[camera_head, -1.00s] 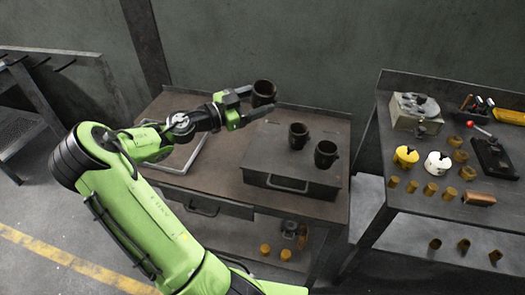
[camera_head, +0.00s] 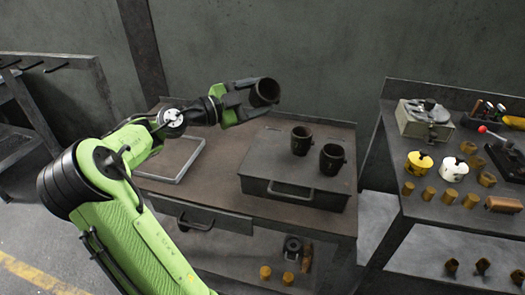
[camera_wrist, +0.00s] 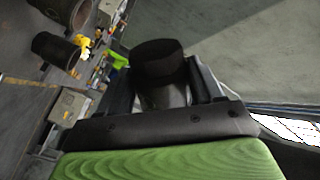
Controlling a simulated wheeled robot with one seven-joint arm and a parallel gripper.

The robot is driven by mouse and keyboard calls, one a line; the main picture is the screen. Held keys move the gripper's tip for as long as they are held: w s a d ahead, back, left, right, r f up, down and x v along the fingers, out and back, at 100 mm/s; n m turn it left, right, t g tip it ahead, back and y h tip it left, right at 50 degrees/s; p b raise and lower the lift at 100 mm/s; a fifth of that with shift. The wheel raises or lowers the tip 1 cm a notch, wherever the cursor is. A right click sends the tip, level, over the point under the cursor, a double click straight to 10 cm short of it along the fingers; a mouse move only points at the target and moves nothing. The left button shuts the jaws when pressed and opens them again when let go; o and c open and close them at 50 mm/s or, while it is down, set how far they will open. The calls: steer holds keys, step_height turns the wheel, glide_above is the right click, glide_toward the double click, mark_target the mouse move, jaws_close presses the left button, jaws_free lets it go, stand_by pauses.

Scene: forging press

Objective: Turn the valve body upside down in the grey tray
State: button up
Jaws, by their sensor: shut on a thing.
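The valve body, a dark hollow cylinder (camera_head: 264,92), is held in the air in the head view. It is tilted, with its open end turned towards the right. My gripper (camera_head: 248,100) is shut on it, one finger on either side. In the wrist view the dark part (camera_wrist: 158,64) sits between my fingers, with its inside hidden. The grey tray (camera_head: 190,165) is a shallow light-rimmed frame on the bench at the left, below and left of my gripper, partly behind my arm. Its visible floor looks empty.
Two similar dark cylinders (camera_head: 301,140) (camera_head: 332,159) stand on a dark lidded case (camera_head: 283,170) right of the tray, below my gripper. A second bench (camera_head: 400,120) at the right holds yellow and white parts, brass pieces and tools. A wall closes the back.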

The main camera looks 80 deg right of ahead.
steer(key=shift+b, duration=0.3)
steer(key=shift+f+m+b, duration=0.2)
steer(key=shift+m+b, duration=0.2)
steer(key=shift+b, duration=0.25)
steer(key=shift+m+b, duration=0.6)
steer(key=shift+b, duration=0.15)
steer(key=shift+r+m, duration=0.15)
steer(key=shift+m, duration=0.85)
steer(key=m, duration=0.3)
steer(key=shift+r+m, duration=0.1)
steer(key=shift+m, duration=0.9)
